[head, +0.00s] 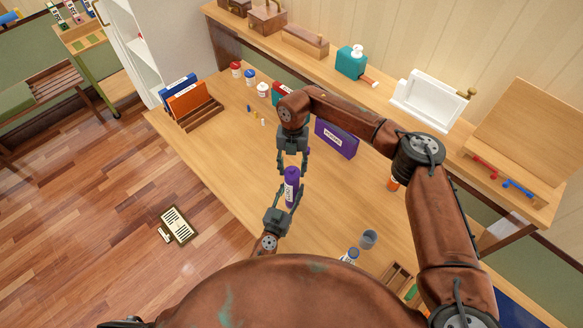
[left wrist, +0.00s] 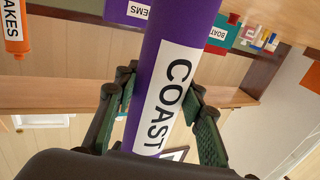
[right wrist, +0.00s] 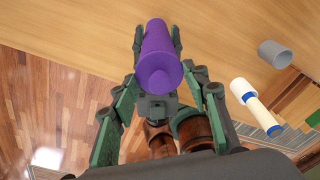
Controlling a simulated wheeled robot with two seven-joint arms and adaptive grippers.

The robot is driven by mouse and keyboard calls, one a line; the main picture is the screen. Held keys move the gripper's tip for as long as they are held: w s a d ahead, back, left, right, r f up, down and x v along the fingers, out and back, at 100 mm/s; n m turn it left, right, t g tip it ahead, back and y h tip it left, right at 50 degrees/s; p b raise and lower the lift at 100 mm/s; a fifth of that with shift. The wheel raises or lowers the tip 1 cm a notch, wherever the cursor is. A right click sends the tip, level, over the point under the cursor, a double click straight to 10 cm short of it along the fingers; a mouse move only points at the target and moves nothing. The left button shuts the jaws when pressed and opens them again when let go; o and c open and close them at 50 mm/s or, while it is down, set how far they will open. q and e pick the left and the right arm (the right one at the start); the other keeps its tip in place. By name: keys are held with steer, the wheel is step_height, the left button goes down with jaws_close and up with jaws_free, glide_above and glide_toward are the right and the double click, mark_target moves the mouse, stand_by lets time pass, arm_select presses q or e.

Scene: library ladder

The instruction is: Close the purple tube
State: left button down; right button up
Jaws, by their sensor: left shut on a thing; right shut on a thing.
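The purple tube (head: 292,188), with a white label reading COAST, stands roughly upright above the desk between my two grippers. My left gripper (head: 288,196) is shut on the tube from below; the left wrist view shows its fingers on both sides of the label (left wrist: 165,95). My right gripper (head: 292,168) points down from above, shut on the tube's purple top end. In the right wrist view its fingers flank this purple end (right wrist: 158,72), which has a small rounded bump. I cannot tell a seam or gap between a cap and the tube body.
A purple box (head: 337,138) stands behind the tube. An orange tube (head: 394,184) is to the right, partly behind my right arm. A grey cup (head: 368,238) and a white tube with blue ends (right wrist: 255,106) are at the front right. Small bottles (head: 250,77) stand at the back left.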

steer(key=shift+f, duration=0.5)
steer(key=o, duration=0.9)
steer(key=r, duration=0.4)
steer(key=w+r, duration=0.1)
steer(key=r, duration=0.7)
steer(key=shift+w, duration=0.25)
arm_select(q)
steer(key=c, duration=1.2)
jaws_free()
